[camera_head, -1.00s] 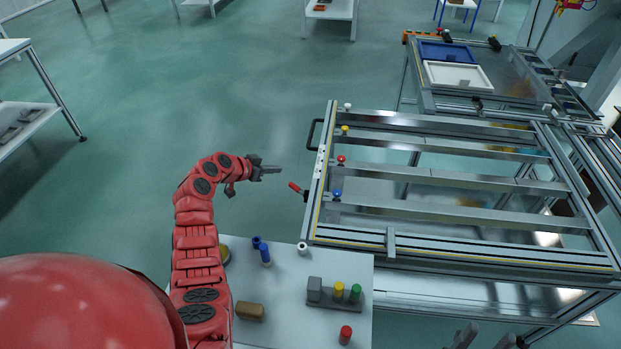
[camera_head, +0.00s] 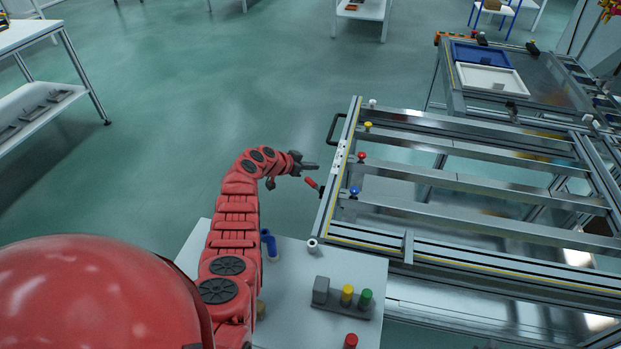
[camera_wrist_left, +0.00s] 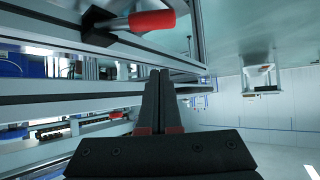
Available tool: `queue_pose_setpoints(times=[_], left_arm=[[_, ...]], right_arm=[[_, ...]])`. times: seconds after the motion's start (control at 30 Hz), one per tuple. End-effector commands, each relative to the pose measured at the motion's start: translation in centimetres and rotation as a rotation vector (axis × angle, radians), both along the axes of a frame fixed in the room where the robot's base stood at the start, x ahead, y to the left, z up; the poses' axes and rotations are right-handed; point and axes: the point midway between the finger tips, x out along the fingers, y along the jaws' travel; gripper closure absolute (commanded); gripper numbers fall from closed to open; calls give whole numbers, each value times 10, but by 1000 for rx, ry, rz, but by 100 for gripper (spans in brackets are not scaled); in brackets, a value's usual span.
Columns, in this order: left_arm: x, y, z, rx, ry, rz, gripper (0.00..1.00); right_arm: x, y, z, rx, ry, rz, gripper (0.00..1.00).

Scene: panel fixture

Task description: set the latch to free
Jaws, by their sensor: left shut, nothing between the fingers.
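The latch's red handle (camera_head: 313,184) sticks out from the left side of the metal panel frame (camera_head: 330,205), angled up and to the left. In the left wrist view the red handle (camera_wrist_left: 152,21) lies across the top on a metal stem, joined to a dark block. My left gripper (camera_head: 316,167) is shut and empty, just beyond the handle in the head view and apart from it. In the wrist view its closed fingers (camera_wrist_left: 160,74) point along the frame rail, below the handle. No marking for the latch's positions can be read.
White, yellow, red and blue knobs line the frame's left rail, with a black grab handle (camera_head: 335,128) beyond. A side table (camera_head: 290,290) holds a blue peg, a white ring and a block with yellow and green pegs. Open floor lies left.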

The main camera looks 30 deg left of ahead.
Motion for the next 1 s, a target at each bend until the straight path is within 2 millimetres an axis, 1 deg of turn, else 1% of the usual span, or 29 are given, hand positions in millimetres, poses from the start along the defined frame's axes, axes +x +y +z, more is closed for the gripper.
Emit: queue_pose_setpoints(times=[0.13, 0.37, 0.43, 0.5, 0.7, 1.0], left_arm=[[12, -4, -14, -1, 2, 3, 100], [26, -10, -22, 1, 0, 1, 100], [20, -8, -22, 3, 3, 1, 100], [12, -6, -29, 0, 5, 0, 100], [-2, 0, -40, 0, 4, 0, 100], [-5, 1, -44, 2, 2, -2, 100]], right_arm=[[0, 0, -14, 0, 0, 0, 50], [0, 0, -32, 0, 0, 0, 50], [0, 0, -21, 0, 0, 0, 50], [0, 0, -16, 0, -1, 0, 50], [0, 0, -11, 0, 0, 0, 50], [0, 0, -11, 0, 0, 0, 50]])
